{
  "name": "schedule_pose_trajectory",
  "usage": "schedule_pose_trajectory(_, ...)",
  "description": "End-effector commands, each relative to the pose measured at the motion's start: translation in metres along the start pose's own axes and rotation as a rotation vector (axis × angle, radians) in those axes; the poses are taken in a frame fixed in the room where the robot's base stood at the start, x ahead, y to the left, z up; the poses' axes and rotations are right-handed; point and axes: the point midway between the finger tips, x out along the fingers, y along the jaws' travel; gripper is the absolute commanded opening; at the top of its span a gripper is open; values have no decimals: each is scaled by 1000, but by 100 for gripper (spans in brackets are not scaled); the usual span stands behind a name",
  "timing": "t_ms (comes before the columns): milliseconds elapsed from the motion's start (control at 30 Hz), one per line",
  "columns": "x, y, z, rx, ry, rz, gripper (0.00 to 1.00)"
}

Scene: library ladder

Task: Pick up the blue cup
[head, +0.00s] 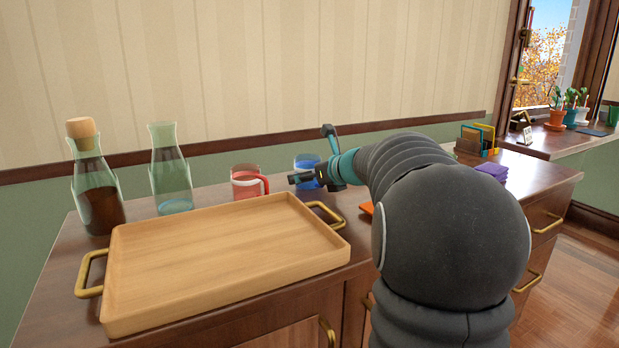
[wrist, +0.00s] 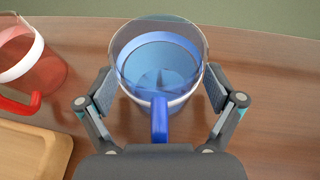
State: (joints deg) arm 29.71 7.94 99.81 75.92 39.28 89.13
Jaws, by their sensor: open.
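The blue cup (head: 308,161) stands on the wooden cabinet top behind my gripper in the head view, partly hidden by it. In the wrist view the blue cup (wrist: 160,75) is a clear glass with a blue band and a blue handle that points toward my palm. My gripper (wrist: 158,88) is open, with one finger on each side of the cup. Small gaps seem to show between the pads and the glass. In the head view my gripper (head: 312,160) is at the cup, and my arm hides the area to its right.
A red cup (head: 246,182) stands left of the blue cup, with a wooden tray (head: 225,250) in front. A corked bottle (head: 95,185) and a glass carafe (head: 170,172) stand further left. Purple items (head: 492,172) and a small organiser (head: 477,140) are at the right.

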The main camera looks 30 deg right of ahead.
Motion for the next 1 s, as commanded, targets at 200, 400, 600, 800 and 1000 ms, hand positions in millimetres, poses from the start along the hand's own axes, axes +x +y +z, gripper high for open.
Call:
schedule_pose_trajectory(200, 0, 0, 0, 0, 0, 0, 67)
schedule_pose_trajectory(400, -1, 0, 0, 0, 0, 0, 22)
schedule_pose_trajectory(600, -1, 0, 0, 0, 0, 0, 22)
schedule_pose_trajectory(800, -4, 0, 7, -1, -1, 0, 22)
schedule_pose_trajectory(1000, -13, 0, 29, -2, -3, 0, 22)
